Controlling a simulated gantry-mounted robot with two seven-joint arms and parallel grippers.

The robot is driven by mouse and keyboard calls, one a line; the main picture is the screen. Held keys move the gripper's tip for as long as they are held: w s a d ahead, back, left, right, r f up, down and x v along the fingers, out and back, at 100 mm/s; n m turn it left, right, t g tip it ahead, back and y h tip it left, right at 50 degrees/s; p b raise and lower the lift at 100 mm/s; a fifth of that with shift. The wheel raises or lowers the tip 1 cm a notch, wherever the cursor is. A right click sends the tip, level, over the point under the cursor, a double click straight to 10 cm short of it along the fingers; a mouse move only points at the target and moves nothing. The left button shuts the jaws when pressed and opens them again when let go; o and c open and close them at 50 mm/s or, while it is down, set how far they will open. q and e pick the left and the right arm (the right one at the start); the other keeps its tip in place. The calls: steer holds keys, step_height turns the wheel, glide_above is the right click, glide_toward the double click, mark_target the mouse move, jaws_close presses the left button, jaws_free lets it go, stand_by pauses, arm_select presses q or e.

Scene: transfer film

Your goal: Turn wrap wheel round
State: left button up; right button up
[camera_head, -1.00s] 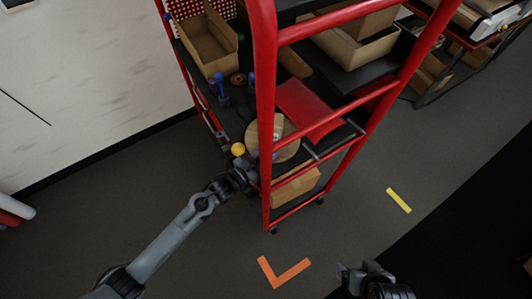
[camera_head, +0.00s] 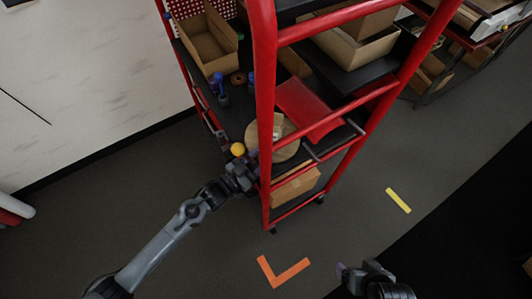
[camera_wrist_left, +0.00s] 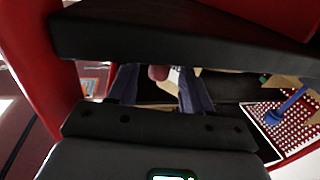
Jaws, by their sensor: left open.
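A round tan disc (camera_head: 287,142), which looks like the wrap wheel, sits in the red rack, partly hidden behind a red post. A yellow ball (camera_head: 237,149) shows at the rack's left side, just above my left gripper (camera_head: 252,162). That gripper is at the rack's near left corner, close to the disc's lower left; contact cannot be told. In the left wrist view its two bluish fingers (camera_wrist_left: 160,88) stand apart. A small pinkish knob (camera_wrist_left: 158,72) shows between them, and I cannot tell whether it belongs to the wheel. My right gripper (camera_head: 346,273) is low over the floor, away from the rack.
The red rack's posts (camera_head: 265,100) and rails stand close to my left gripper. Its shelves hold cardboard boxes (camera_head: 208,45), a red panel (camera_head: 308,108) and blue-handled tools (camera_head: 220,84). In the left wrist view a dark bar (camera_wrist_left: 180,40) crosses above the fingers. Open floor (camera_head: 345,235) lies in front.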

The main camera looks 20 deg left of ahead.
arm_select(q)
steer(key=v, duration=0.7)
steer(key=shift+s, duration=0.25)
steer(key=shift+a, duration=0.1)
